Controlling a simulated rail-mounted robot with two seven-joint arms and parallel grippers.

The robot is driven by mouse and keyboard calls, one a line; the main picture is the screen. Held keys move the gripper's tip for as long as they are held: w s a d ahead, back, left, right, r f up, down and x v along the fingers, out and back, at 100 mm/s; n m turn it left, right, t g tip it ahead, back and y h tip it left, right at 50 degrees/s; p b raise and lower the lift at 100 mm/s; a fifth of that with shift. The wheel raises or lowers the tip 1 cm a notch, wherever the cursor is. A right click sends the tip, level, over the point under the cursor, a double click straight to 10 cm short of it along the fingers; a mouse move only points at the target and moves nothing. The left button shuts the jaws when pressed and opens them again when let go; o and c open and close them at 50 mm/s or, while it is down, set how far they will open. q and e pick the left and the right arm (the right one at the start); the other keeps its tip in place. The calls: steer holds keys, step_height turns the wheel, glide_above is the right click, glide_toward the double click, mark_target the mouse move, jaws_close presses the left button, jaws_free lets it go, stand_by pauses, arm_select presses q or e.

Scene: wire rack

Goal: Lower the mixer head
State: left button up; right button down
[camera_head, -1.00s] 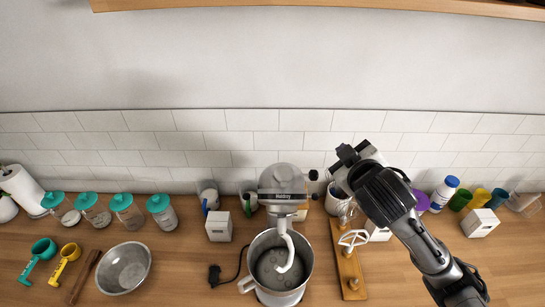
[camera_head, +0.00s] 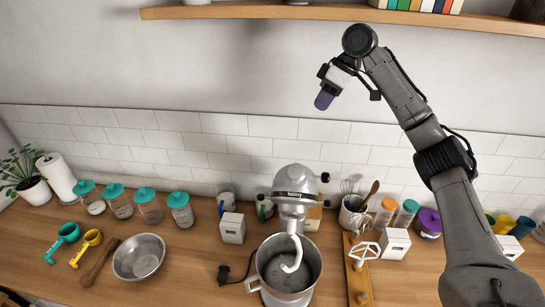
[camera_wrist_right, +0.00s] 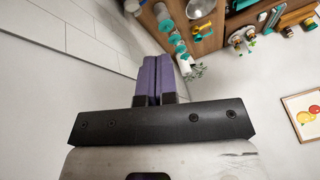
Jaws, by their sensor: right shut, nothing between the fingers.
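The silver stand mixer (camera_head: 296,182) stands on the wooden counter with its head tilted up. A white dough hook (camera_head: 291,254) hangs from the head above the metal mixing bowl (camera_head: 285,275). My right gripper (camera_head: 322,103) is raised high in front of the wall, above the mixer and well apart from it. Its purple fingers (camera_wrist_right: 155,78) are shut with nothing between them in the right wrist view. My left gripper is in neither view.
An empty steel bowl (camera_head: 139,257) and teal-lidded jars (camera_head: 148,205) are on the left. A utensil crock (camera_head: 352,216), white boxes (camera_head: 395,243) and a wooden board (camera_head: 358,284) stand right of the mixer. A shelf (camera_head: 260,12) runs above.

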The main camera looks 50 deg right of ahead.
steer(key=a+f+b, duration=0.1)
steer(key=a+f, duration=0.1)
steer(key=f, duration=0.1)
steer(key=a+f+n+g+y+b, duration=0.1)
steer(key=a+f, duration=0.2)
steer(key=a+f+n+b, duration=0.1)
steer(key=a+f+b, duration=0.1)
steer(key=a+f, duration=0.1)
steer(key=shift+a+f+y, duration=0.1)
steer(key=shift+f+y, duration=0.3)
steer(key=shift+f, duration=0.15)
steer(key=shift+s+a+f, duration=0.2)
steer(key=shift+a+f, duration=0.25)
steer(key=shift+a, duration=0.2)
steer(key=shift+a, duration=0.15)
